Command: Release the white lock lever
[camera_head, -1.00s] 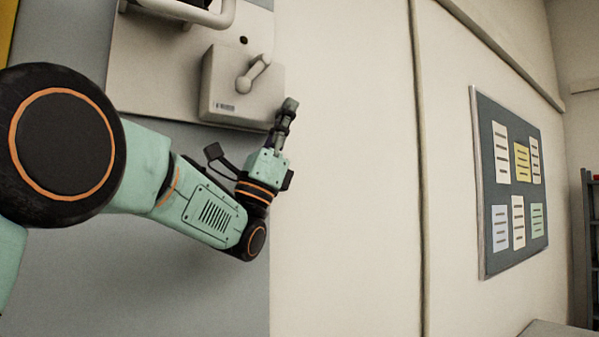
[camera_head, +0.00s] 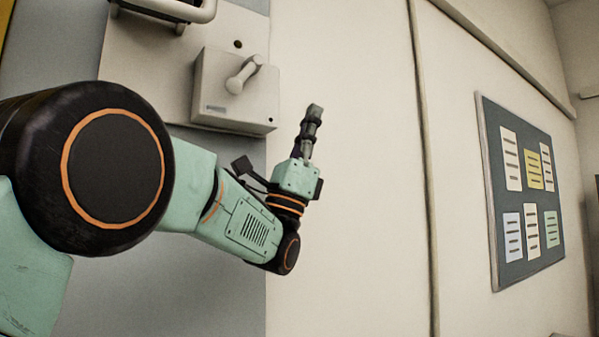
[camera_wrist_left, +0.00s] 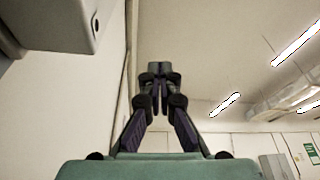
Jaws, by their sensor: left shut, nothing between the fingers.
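The white lock lever (camera_head: 244,74) sits on the front of a pale lock box (camera_head: 236,100) fixed to the grey panel at the upper left of the head view. It slants, with its round knob end low on the left and its other end up to the right. My left gripper (camera_head: 315,110) is shut and empty, pointing up, to the right of the box and apart from it. In the left wrist view the gripper (camera_wrist_left: 160,68) shows closed fingertips, and part of a pale box (camera_wrist_left: 62,22) shows at the upper left. My right gripper is not seen.
A pale bar handle (camera_head: 175,8) is above the lock box. A cream wall (camera_head: 350,220) fills the middle, with a notice board (camera_head: 522,190) holding several papers on the right. The space right of my gripper is free.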

